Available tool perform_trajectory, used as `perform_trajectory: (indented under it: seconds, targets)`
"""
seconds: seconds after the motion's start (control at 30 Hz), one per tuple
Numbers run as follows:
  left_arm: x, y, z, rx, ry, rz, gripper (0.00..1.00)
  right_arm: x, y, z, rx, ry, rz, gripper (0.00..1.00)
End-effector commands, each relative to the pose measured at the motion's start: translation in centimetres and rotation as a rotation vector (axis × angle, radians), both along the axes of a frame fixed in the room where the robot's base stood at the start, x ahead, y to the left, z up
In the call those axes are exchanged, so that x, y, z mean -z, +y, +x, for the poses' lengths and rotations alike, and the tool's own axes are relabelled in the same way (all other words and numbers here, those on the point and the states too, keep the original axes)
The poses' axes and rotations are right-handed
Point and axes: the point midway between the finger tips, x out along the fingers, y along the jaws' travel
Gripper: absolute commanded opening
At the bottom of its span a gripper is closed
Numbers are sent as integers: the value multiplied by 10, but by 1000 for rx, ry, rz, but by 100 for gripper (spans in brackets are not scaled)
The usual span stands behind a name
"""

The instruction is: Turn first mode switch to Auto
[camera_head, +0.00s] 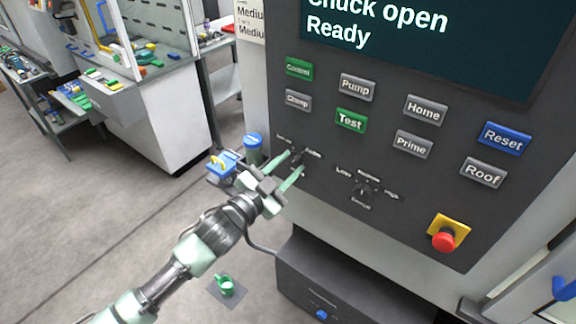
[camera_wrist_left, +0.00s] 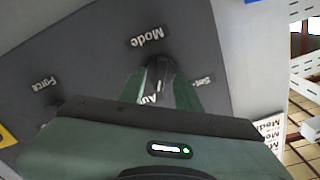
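The first mode switch, a small dark knob (camera_head: 297,157), sits on the dark control panel, low on its left side. In the left wrist view the knob (camera_wrist_left: 161,74) shows beside the upside-down word "Mode", with "Set" and a partly covered "Au..." label near it. My left gripper (camera_head: 293,163) is at the panel with its two pale green fingers apart, one on each side of the knob. In the left wrist view the fingertips (camera_wrist_left: 163,82) flank the knob closely; firm contact cannot be told. The knob's exact setting is hard to read. My right gripper is out of view.
A second knob (camera_head: 364,191) with several labels is to the right. Push buttons such as Test (camera_head: 351,120) are above, and a red emergency stop (camera_head: 445,236) is lower right. The screen (camera_head: 430,40) reads "Chuck open Ready". Open floor lies to the left.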

Motion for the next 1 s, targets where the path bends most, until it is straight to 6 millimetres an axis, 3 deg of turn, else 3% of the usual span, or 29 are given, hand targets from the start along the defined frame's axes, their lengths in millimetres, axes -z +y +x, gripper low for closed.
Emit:
perform_trajectory:
  seconds: [0.27,0.73,1.0]
  targets:
    - [2,4,-5,-1,1,0,34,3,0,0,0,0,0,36]
    - [2,43,-59,0,2,0,34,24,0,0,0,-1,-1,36]
    - [0,46,-63,0,1,-1,34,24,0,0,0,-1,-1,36]
